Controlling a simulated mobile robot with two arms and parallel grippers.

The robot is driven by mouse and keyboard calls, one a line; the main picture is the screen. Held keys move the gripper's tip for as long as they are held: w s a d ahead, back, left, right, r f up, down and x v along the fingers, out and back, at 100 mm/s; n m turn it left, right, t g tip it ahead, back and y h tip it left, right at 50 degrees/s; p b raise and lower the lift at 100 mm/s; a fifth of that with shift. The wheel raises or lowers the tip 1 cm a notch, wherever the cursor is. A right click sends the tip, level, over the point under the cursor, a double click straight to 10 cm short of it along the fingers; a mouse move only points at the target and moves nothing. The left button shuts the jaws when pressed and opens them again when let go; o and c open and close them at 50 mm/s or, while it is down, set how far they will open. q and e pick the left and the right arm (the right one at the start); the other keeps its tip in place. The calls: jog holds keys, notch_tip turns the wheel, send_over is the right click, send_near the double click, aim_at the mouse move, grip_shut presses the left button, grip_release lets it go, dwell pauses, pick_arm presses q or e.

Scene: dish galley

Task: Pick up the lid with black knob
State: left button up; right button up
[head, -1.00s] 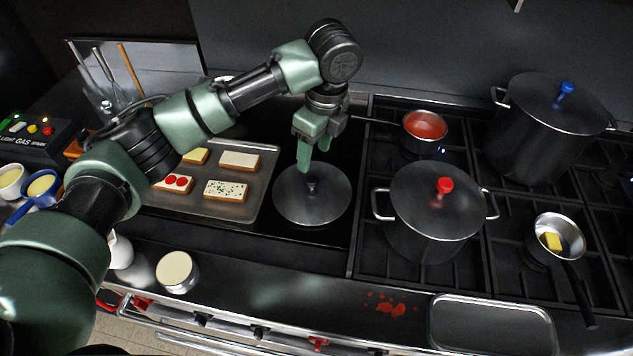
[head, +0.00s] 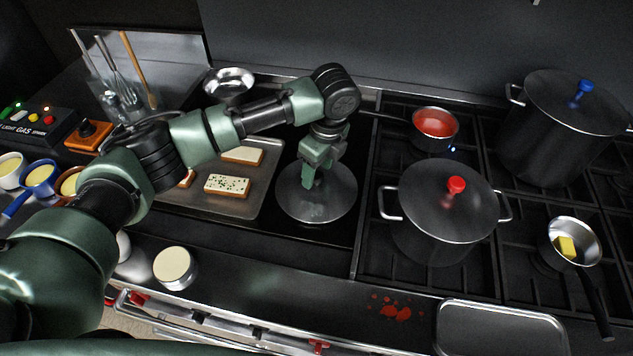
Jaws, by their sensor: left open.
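The lid with black knob (head: 330,203) is a round grey metal disc lying flat on the dark flat surface between the tray and the burners. My left gripper (head: 309,181) points down over the middle of this lid and is open. Its green fingers cover most of the knob area, so I cannot tell whether they are around the knob or just above it. My right gripper is not in view.
Right of the lid stands a pot with a red-knobbed lid (head: 440,215). Behind it is a saucepan of red sauce (head: 435,123). A tall pot with a blue-knobbed lid (head: 560,120) stands at the back right. A tray of bread slices (head: 262,190) lies left.

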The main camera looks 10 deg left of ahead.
pick_arm(q)
jog(key=shift+w+a+f, duration=0.1)
jog(key=shift+f, duration=0.45)
grip_shut()
jog(key=shift+r, duration=0.1)
dwell(0.9)
